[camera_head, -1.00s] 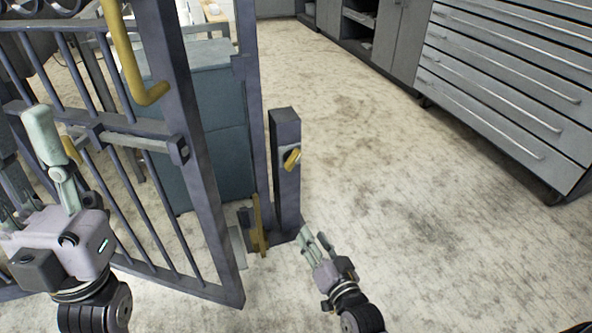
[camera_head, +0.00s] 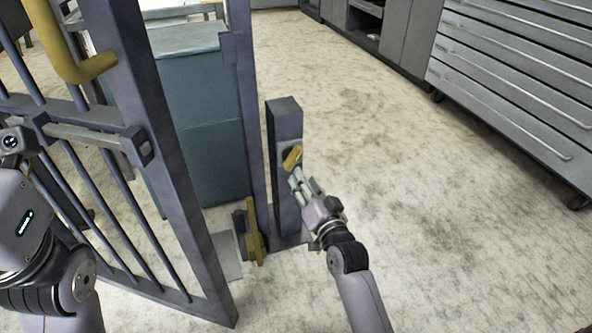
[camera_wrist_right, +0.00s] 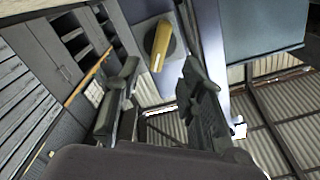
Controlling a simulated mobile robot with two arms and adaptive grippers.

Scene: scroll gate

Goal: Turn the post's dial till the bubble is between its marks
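The short dark post (camera_head: 284,122) stands upright just right of the gate frame in the head view. Its yellow dial (camera_head: 292,158) sits on the side facing me, and in the right wrist view the dial (camera_wrist_right: 161,45) shows as a tilted yellow bar on a dark round base. My right gripper (camera_head: 304,184) is open just below the dial. In the right wrist view, the fingers (camera_wrist_right: 160,85) are spread apart with nothing between them; the dial lies ahead of the gap. My left gripper is cut off at the left edge, its fingers hidden. I cannot make out the bubble or marks.
A barred metal gate (camera_head: 185,185) with a yellow handle (camera_head: 75,65) fills the left. A yellow latch piece (camera_head: 254,230) stands low beside the post. A blue-grey cabinet (camera_head: 205,110) is behind the gate. Drawers (camera_head: 520,75) stand far right; floor between is clear.

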